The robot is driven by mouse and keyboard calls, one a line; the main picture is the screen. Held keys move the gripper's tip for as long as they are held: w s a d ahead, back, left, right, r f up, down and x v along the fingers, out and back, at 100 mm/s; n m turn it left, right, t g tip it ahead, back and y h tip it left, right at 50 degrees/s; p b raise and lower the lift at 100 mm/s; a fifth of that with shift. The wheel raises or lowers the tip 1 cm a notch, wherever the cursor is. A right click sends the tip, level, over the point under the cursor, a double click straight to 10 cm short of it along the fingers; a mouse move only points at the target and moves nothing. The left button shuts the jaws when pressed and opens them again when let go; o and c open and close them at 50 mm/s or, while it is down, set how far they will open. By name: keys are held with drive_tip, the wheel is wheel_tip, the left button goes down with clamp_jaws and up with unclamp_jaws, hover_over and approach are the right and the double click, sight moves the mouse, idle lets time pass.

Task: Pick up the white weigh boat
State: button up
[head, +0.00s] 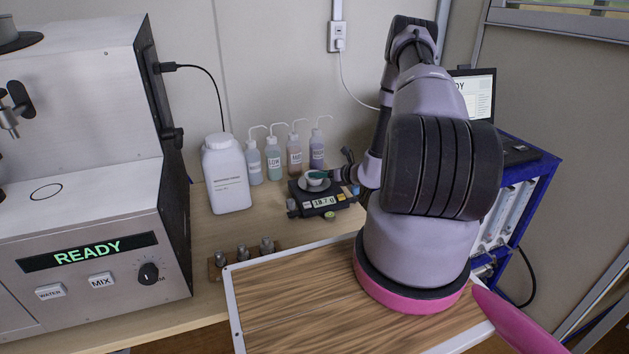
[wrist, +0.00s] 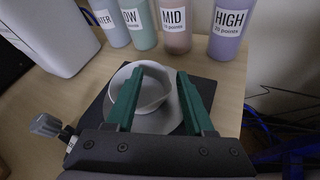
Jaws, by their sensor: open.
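The white weigh boat (wrist: 146,88) is a small round bowl. It sits on the pan of a black balance (head: 319,203) whose display reads about 18.7 g. In the head view the weigh boat (head: 316,178) is partly covered by my gripper. In the wrist view my gripper (wrist: 168,72) is open, with green fingers pointing at the balance. The left finger overlaps the bowl in the picture, and the right finger is to the right of it. I cannot tell whether a finger touches the bowl.
Several labelled wash bottles (head: 274,159) stand behind the balance. A large white bottle (head: 227,177) is left of it. A rack with metal pieces (head: 243,258) and a wooden tray (head: 300,309) lie in front. The analyser (head: 84,215) reads READY at the left. A blue-framed rack (head: 545,178) stands right.

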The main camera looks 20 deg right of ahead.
clamp_jaws()
